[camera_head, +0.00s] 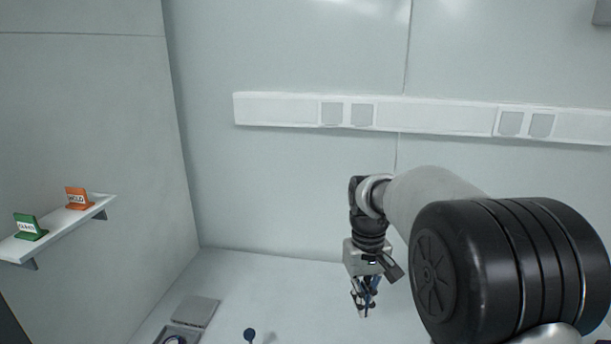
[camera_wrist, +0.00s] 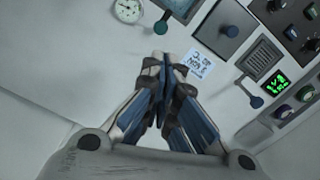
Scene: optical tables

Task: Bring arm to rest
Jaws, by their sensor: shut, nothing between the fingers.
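My gripper (camera_head: 362,312) hangs from my arm over the white table surface in the head view, right of the middle. Its fingers point down. In the wrist view my gripper (camera_wrist: 160,58) shows with its fingertips together and nothing between them. The gripper is apart from the things below it. The large arm joint hides much of the lower right of the head view.
A wall shelf (camera_head: 75,224) holds a green sign (camera_head: 29,229) and an orange sign (camera_head: 77,200). The wrist view shows a paper note (camera_wrist: 200,64), a round dial (camera_wrist: 128,10) and a lit green display (camera_wrist: 277,83). A dark knob (camera_head: 249,335) stands below.

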